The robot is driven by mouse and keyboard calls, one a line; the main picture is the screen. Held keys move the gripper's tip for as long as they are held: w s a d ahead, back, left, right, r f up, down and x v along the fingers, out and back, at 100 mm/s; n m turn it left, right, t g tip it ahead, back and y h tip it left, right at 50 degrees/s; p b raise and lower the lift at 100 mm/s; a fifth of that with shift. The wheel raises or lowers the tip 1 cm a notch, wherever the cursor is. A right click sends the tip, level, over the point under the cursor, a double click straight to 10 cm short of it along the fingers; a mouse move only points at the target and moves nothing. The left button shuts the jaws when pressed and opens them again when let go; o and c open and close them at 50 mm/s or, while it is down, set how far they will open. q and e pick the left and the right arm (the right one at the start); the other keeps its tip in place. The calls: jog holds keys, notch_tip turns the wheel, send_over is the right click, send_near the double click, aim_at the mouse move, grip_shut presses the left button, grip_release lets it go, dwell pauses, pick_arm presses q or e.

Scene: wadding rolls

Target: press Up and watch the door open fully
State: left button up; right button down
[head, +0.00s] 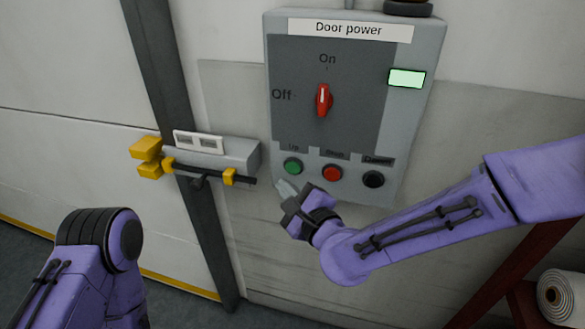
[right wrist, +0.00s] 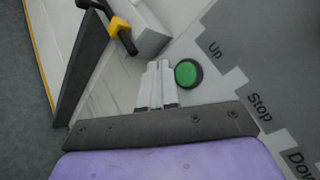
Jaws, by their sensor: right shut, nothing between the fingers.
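The grey control box labelled "Door power" (head: 433,60) is on the wall. Its red knob (head: 323,100) points up towards On, and a green lamp (head: 407,78) is lit. The green Up button (head: 293,166) sits at the lower left of the box; it also shows in the right wrist view (right wrist: 188,73). My right gripper (head: 284,189) is shut and empty, its tips just below the green button. In the right wrist view its fingers (right wrist: 159,84) are beside the button, apparently apart from it. The white door (head: 75,75) fills the left; its yellow-edged bottom is near the floor.
The red Stop button (head: 332,173) and black Down button (head: 373,179) are right of the green one. A yellow-and-grey latch (head: 230,155) juts out at the dark door post (head: 165,75). A white roll (head: 562,294) lies at the lower right.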

aim_at(293, 167)
jog(key=shift+w+d, duration=0.25)
jog(key=shift+w, duration=0.45)
jog(key=shift+w+d, duration=0.2)
jog(key=shift+w, duration=0.5)
dwell(0.9)
jog(key=shift+w+d, duration=0.15)
jog(key=shift+w, duration=0.25)
